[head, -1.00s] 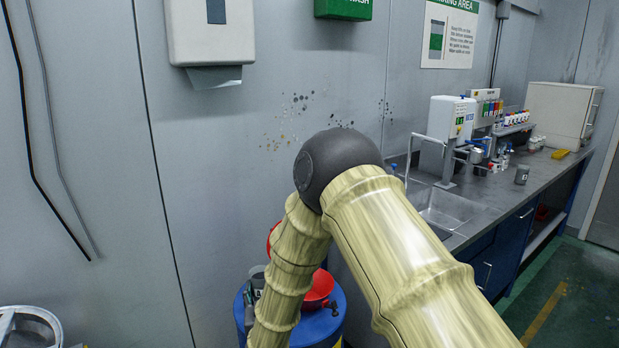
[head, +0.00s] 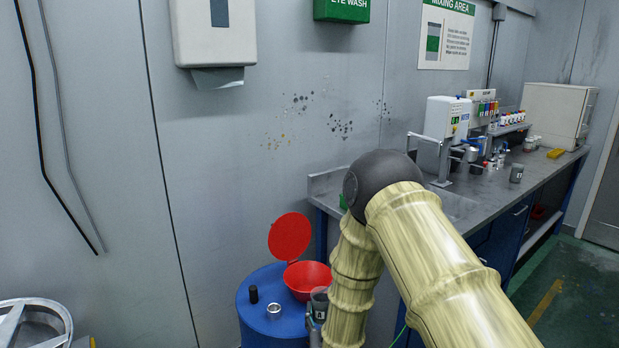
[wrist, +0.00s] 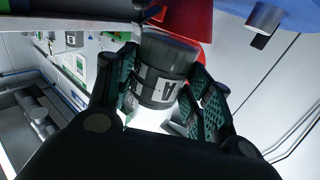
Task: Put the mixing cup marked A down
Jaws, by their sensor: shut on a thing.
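The mixing cup marked A (wrist: 160,72) is a dark grey cup with a pale label band that reads A. In the wrist view my gripper (wrist: 165,88) has one finger on each side of it and is shut on it. In the head view the cup (head: 319,300) shows beside the red funnel, at the right edge of the blue drum (head: 262,285). My arm hides part of that area. I cannot tell whether the cup touches the drum or funnel.
The red funnel (head: 308,277) with its raised lid (head: 290,236) sits on the drum. A black cap (head: 253,294) and a small metal piece (head: 274,310) stand on the drum top's left. Another grey cup (head: 516,173) stands on the long counter (head: 490,188).

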